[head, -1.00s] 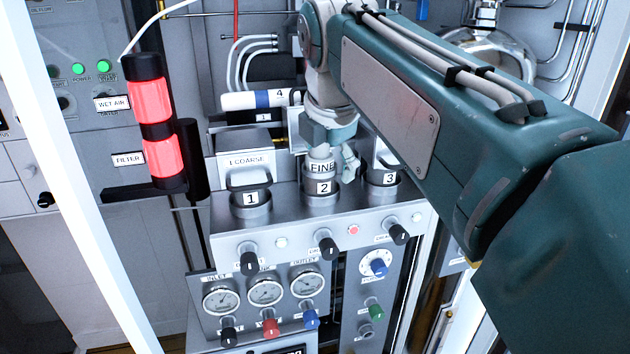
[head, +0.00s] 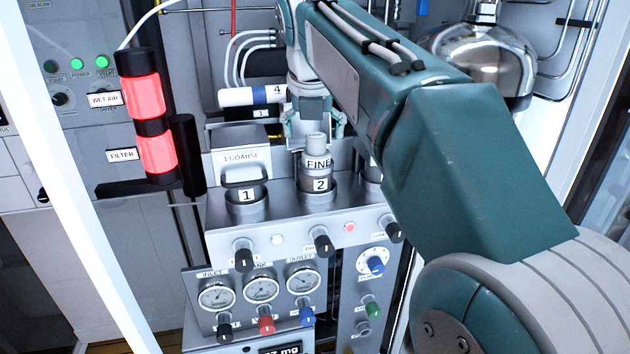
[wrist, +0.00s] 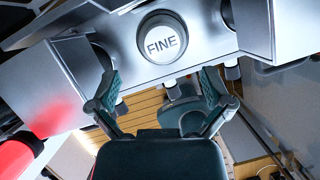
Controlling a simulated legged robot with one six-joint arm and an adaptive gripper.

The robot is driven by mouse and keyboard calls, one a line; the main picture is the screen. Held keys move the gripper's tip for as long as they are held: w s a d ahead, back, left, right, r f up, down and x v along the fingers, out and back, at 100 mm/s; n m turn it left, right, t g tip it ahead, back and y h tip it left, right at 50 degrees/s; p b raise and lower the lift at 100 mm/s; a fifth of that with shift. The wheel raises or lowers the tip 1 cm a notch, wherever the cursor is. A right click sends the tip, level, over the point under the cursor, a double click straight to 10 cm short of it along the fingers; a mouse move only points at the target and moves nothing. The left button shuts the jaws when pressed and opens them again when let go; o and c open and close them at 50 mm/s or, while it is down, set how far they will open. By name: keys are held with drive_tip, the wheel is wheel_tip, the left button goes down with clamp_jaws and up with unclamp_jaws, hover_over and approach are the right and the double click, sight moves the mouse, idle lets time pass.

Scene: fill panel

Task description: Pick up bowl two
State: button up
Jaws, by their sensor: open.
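Bowl two (head: 320,187) is a metal cup with a "2" label in the middle of the steel panel. A pale piece marked FINE (head: 318,165) stands in it, with a narrower round top. In the wrist view the round FINE face (wrist: 161,43) shows inside a dark ring, ahead of my fingertips. My gripper (wrist: 158,78) is open, with two teal fingers spread apart and nothing between them. In the head view it is just behind and above the FINE piece, partly hidden by it.
Cup three (head: 369,184) is mostly hidden behind my arm. Black knobs (head: 243,256) and gauges (head: 262,289) line the front. A red-lit column (head: 145,115) stands at the left.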

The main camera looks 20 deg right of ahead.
sight(315, 154)
drive_tip(key=shift+x, duration=3.15)
drive_tip(key=shift+s, duration=0.15)
drive_tip(key=c, duration=1)
